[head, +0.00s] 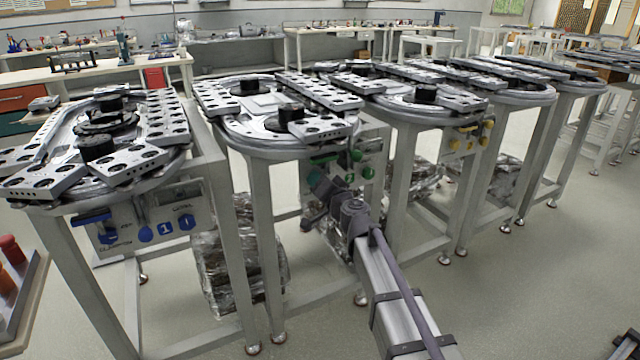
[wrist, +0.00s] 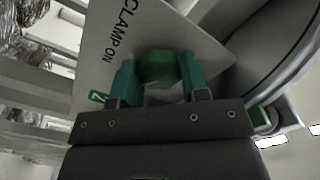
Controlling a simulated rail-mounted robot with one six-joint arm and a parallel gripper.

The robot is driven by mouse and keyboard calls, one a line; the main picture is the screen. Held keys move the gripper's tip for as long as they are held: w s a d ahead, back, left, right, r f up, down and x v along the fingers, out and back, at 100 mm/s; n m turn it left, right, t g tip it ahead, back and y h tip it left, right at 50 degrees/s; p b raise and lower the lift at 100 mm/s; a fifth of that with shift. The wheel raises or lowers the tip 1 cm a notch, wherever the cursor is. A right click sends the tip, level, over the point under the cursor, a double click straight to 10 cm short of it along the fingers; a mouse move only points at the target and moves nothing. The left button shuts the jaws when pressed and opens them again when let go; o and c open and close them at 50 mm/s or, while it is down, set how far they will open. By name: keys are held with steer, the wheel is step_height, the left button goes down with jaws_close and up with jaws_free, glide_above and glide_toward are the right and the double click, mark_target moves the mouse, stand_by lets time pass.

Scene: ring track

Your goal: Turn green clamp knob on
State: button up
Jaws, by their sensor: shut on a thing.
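The green clamp knob (wrist: 160,68) sits on a light panel (wrist: 105,45) lettered "CLAMP ON" in the wrist view. My gripper (wrist: 159,78) has its two teal fingers on either side of the knob and is shut on it. The knob's lower part is hidden by the gripper. In the head view my gripper (head: 318,182) reaches the panel under the second ring table. There my own wrist hides the clamp knob. Other green knobs (head: 356,156) show on that panel to the right of my gripper.
A blue-knobbed panel (head: 150,222) hangs under the left ring table and a yellow-knobbed one (head: 468,140) under the table to the right. Steel table legs (head: 262,240) stand close around my arm. A wrapped bundle (head: 235,265) lies under the tables. Open floor (head: 540,280) extends at right.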

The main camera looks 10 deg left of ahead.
steer(key=m, duration=1.1)
stand_by(0.6)
steer(key=o, duration=0.9)
steer(key=v, duration=1.1)
steer(key=shift+w, duration=0.1)
